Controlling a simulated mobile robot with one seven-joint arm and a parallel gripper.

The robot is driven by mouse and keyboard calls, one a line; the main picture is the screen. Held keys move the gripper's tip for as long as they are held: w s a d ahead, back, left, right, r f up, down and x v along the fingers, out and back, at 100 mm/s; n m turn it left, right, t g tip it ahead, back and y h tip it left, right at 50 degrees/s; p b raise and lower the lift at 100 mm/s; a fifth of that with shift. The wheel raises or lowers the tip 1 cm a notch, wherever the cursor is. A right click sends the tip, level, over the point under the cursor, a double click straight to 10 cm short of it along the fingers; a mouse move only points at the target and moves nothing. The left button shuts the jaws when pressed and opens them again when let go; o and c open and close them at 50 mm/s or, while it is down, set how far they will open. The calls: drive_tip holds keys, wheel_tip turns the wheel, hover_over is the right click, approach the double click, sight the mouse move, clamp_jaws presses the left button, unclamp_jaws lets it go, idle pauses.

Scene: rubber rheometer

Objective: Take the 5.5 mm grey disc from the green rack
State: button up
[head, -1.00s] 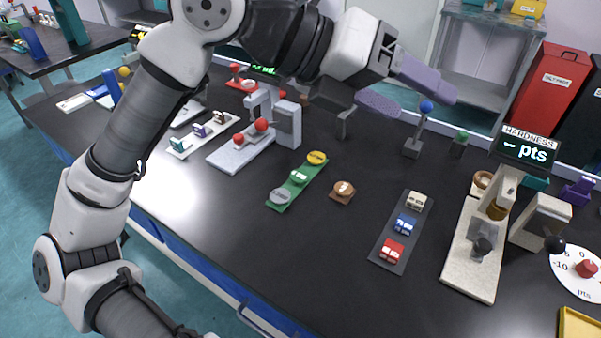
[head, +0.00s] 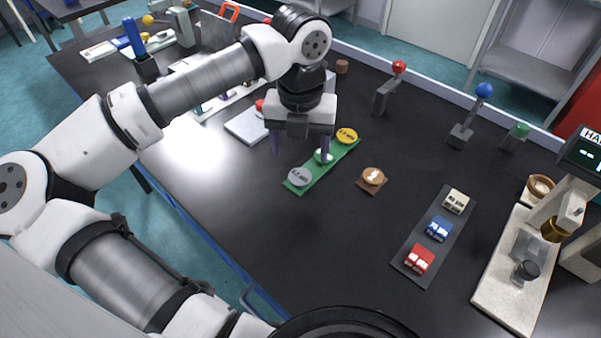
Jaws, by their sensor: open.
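The green rack (head: 310,170) lies on the black bench and holds three discs in a row. The grey disc (head: 299,177) is at its near end; its label is too small to read surely.
A brown disc on a small stand (head: 372,177) is close to the rack's right. A dark tray (head: 408,258) with red, blue and cream blocks lies farther right, beside the hardness tester (head: 513,275). A light grey base plate (head: 246,127) is behind the gripper. The bench in front is clear.

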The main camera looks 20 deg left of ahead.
sight(300, 176)
wheel_tip(300, 176, down, 6)
drive_tip(key=shift+r+p, duration=0.25)
drive_tip(key=shift+p, duration=0.7)
drive_tip(key=shift+f, duration=0.25)
drive_tip(key=shift+f+b, duration=0.25)
drive_tip(key=shift+b, duration=0.5)
drive_tip(key=shift+c, duration=0.5)
drive_tip(key=c, duration=1)
